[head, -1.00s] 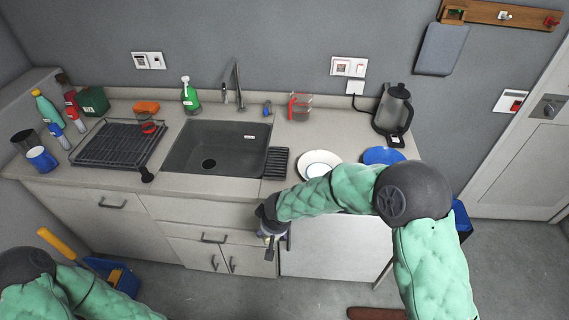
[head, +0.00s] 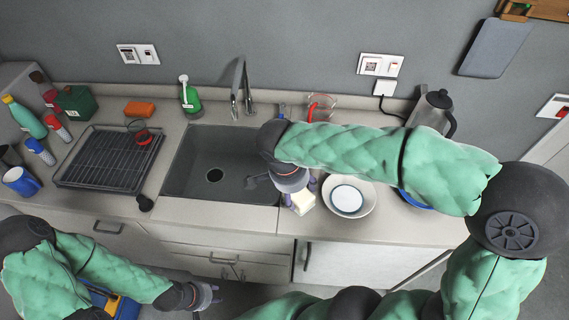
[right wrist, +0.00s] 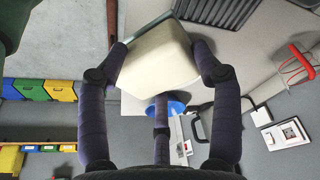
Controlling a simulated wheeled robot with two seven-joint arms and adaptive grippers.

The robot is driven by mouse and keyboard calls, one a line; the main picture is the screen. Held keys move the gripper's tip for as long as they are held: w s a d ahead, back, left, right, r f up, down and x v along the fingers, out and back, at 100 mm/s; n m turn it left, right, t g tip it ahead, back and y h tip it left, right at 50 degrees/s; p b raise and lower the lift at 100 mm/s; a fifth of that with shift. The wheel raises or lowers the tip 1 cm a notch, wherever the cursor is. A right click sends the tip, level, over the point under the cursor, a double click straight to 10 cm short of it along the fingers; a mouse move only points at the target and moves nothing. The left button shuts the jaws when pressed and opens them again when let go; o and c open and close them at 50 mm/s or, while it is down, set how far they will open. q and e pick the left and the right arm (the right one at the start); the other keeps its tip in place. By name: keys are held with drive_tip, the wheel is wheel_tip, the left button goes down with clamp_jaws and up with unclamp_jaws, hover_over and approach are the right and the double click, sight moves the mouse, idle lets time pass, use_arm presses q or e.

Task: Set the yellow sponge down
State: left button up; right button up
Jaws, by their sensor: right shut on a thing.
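The yellow sponge (head: 302,203), a pale cream block, is in my right gripper (head: 294,192), beside the white plates and right of the sink. In the right wrist view the sponge (right wrist: 158,62) sits between the two side fingers of the gripper (right wrist: 163,68), which press on its sides. It appears held above the counter (head: 240,215); its gap to the surface cannot be told. My left gripper (head: 207,296) is low in front of the cabinets, away from the sponge; its fingers are too small to read.
Stacked white plates (head: 348,198) and a blue plate (head: 415,200) lie right of the sponge. The sink (head: 222,165) is to its left. A kettle (head: 432,110) and a red-handled measuring jug (head: 320,106) stand behind. A drying rack (head: 105,160) is further left.

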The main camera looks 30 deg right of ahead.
drive_tip(key=shift+w+d+r, duration=0.1)
drive_tip(key=shift+d, duration=0.05)
drive_tip(key=w+d+f, duration=0.2)
drive_tip(key=w+f, duration=0.1)
drive_tip(key=w, duration=0.1)
drive_tip(key=w+d+f+b, duration=0.1)
drive_tip(key=w+d+f, duration=0.1)
drive_tip(key=w+f, duration=0.1)
drive_tip(key=w+d+f+b, duration=0.1)
drive_tip(key=w+f, duration=0.2)
drive_tip(key=w, duration=0.1)
drive_tip(key=shift+w+d+f, duration=0.2)
drive_tip(key=shift+w+d, duration=0.1)
drive_tip(key=shift+d, duration=0.1)
drive_tip(key=shift+a+b+x, duration=0.2)
drive_tip(key=shift+x, duration=0.65)
drive_tip(key=shift+a+b+x, duration=0.15)
drive_tip(key=shift+b+x, duration=0.05)
drive_tip(key=shift+x, duration=0.6)
drive_tip(key=shift+w+f, duration=0.1)
drive_tip(key=shift+f, duration=0.05)
drive_tip(key=o, duration=1)
